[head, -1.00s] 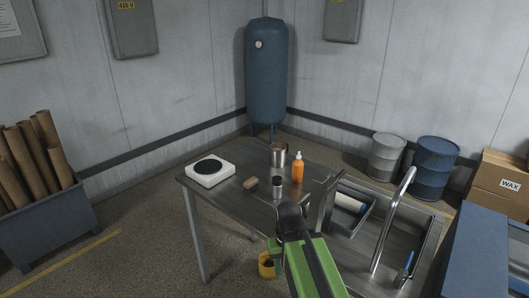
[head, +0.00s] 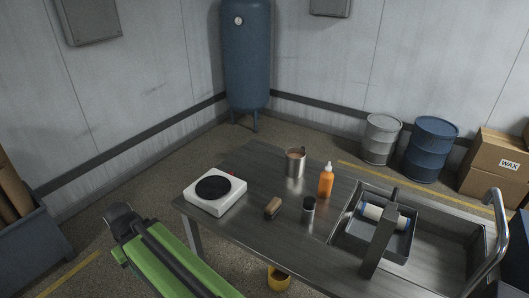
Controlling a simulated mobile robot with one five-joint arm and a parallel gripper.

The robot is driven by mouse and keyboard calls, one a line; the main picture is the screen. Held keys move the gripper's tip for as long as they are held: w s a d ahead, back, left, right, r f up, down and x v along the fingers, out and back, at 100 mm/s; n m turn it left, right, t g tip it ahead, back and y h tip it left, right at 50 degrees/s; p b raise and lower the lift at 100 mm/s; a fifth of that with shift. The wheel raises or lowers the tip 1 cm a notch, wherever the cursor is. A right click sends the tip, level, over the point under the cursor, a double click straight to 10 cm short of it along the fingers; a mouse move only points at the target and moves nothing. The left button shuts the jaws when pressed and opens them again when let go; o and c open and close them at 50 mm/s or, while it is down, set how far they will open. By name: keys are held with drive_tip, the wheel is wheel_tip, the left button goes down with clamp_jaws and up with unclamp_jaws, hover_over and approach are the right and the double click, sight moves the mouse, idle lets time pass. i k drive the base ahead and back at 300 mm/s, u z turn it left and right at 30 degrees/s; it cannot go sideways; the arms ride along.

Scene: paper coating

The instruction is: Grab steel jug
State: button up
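The steel jug (head: 295,166) stands upright at the back of the metal table (head: 262,232). It looks like a small cylinder with a brownish inside at its open top. My green arm reaches in from the bottom left, and its dark end with my gripper (head: 119,217) is left of the table, well apart from the jug. The fingers cannot be made out, so I cannot tell if they are open or shut. Nothing hides the jug.
A white hot plate (head: 215,193), a brush (head: 273,207), a dark-and-grey small jar (head: 308,208) and an orange bottle (head: 326,181) stand around the jug. A grey tray (head: 398,243) with a roller, a sink (head: 450,235) and a tall faucet (head: 497,225) fill the right side.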

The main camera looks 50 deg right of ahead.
sight(295, 157)
drive_tip(key=z, duration=0.2)
drive_tip(key=i, duration=1.4)
drive_tip(key=z, duration=0.8)
